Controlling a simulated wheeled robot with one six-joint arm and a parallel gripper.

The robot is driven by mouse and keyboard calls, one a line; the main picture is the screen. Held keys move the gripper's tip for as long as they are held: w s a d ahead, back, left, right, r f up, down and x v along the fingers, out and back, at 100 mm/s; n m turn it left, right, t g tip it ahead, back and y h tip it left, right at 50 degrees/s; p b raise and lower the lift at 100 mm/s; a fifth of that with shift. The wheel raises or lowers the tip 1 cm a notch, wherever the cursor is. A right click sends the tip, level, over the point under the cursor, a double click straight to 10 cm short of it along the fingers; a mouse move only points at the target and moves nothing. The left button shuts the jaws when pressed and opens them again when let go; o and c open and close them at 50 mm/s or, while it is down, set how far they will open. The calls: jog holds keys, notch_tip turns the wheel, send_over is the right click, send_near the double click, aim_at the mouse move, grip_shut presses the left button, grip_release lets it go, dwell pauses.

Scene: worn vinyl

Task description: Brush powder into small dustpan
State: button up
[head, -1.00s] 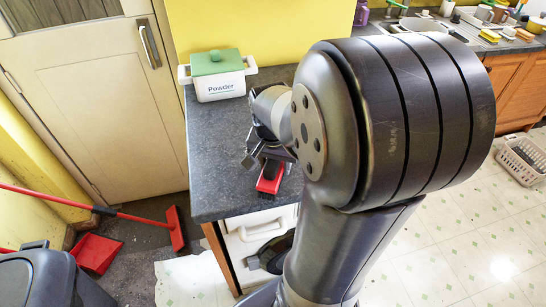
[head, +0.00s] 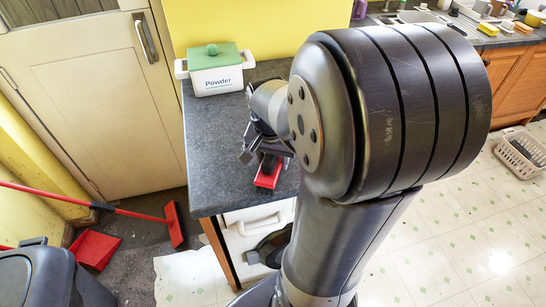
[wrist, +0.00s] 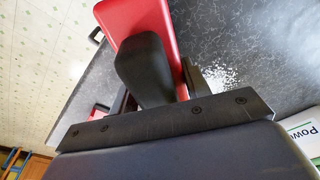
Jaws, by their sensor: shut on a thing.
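My gripper (wrist: 152,88) is shut on the black handle (wrist: 143,68) of a red brush (wrist: 137,20). White powder (wrist: 222,76) lies scattered on the dark counter, right of the brush in the wrist view.
A white powder box (head: 216,75) with a green lid stands at the counter's back. A long-handled red broom (head: 174,225) and a red floor dustpan (head: 95,249) are on the floor at left, beside a dark bin (head: 48,278). The counter's left part (head: 215,140) is clear.

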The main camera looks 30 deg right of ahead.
jog(key=shift+f+b, duration=0.55)
jog(key=shift+f, duration=0.2)
dwell(0.8)
jog(key=shift+w+d+p, duration=0.1)
jog(key=shift+w+d, duration=0.15)
jog(key=shift+w, duration=0.65)
jog(key=shift+w+d+p, duration=0.1)
jog(key=shift+w+d, duration=0.15)
jog(key=shift+w, duration=0.6)
jog(key=shift+w+d+p, duration=0.1)
jog(key=shift+w+d, duration=0.15)
jog(key=shift+w, duration=0.65)
jog(key=shift+w+d+p, duration=0.2)
jog(key=shift+w+d, duration=0.05)
jog(key=shift+w, duration=0.6)
jog(key=shift+w+d+p, duration=0.15)
jog(key=shift+w+d, duration=0.1)
jog(key=shift+w, duration=0.6)
jog(key=shift+w+d+p, duration=0.2)
jog(key=shift+w+d, duration=0.05)
jog(key=shift+w, duration=0.6)
jog(key=shift+w, duration=0.1)
jog(key=shift+w+d+p, duration=0.25)
jog(key=shift+w+p, duration=0.05)
jog(key=shift+w, duration=0.55)
jog(key=shift+w+d+p, duration=0.25)
jog(key=shift+w, duration=0.6)
jog(key=shift+w+d+p, duration=0.25)
jog(key=shift+w+p, duration=0.05)
jog(key=shift+w, duration=0.55)
